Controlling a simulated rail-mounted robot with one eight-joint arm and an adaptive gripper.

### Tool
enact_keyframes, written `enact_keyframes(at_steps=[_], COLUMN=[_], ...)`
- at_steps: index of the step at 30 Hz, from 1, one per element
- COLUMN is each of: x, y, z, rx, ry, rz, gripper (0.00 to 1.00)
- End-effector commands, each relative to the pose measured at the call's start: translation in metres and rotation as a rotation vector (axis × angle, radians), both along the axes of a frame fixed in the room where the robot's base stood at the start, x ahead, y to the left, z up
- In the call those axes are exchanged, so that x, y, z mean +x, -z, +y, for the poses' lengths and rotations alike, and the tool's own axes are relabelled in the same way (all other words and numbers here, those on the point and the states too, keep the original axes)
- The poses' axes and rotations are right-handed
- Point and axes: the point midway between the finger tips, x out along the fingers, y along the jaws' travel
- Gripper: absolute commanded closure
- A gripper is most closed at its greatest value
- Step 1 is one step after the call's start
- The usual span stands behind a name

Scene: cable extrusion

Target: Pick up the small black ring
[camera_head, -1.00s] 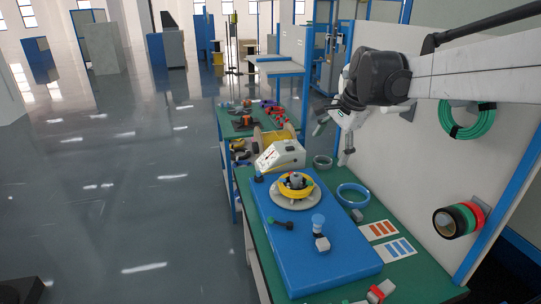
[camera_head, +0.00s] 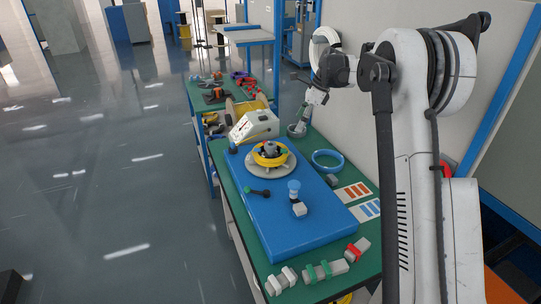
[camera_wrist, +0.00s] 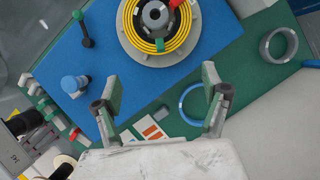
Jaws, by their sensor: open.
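A small dark grey-black ring (camera_wrist: 278,46) lies flat on the green table top at the upper right of the wrist view. In the head view the ring (camera_head: 296,131) is at the back right of the table, beside the white sloped box, partly covered by my gripper. My gripper (camera_wrist: 160,88) is open and empty, its two fingers spread wide in the wrist view. The ring lies outside the fingers, beyond the right one. In the head view my gripper (camera_head: 304,116) hangs over the back right of the table, close to the ring; its exact height is unclear.
A larger blue ring (camera_head: 328,160) lies on the green table. A blue board (camera_head: 300,228) bears a yellow cable coil (camera_head: 270,154) on a round plate and a blue-topped peg (camera_head: 294,189). The white sloped box (camera_head: 254,126) stands behind. A wall panel borders the right side.

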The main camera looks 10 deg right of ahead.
Motion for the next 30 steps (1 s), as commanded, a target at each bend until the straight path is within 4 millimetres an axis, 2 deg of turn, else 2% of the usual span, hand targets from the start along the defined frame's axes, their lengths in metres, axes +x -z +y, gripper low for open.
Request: enact_keyframes(at_steps=[5, 15, 26, 30], x=[0.004, 0.011, 0.013, 0.015], y=[0.015, 0.068, 0.089, 0.104], z=[0.004, 0.025, 0.034, 0.042], rx=[0.004, 0.003, 0.002, 0.002], ry=[0.008, 0.006, 0.006, 0.006], rz=[0.006, 0.005, 0.004, 0.004], gripper=[0.22, 0.22, 0.22, 0.22])
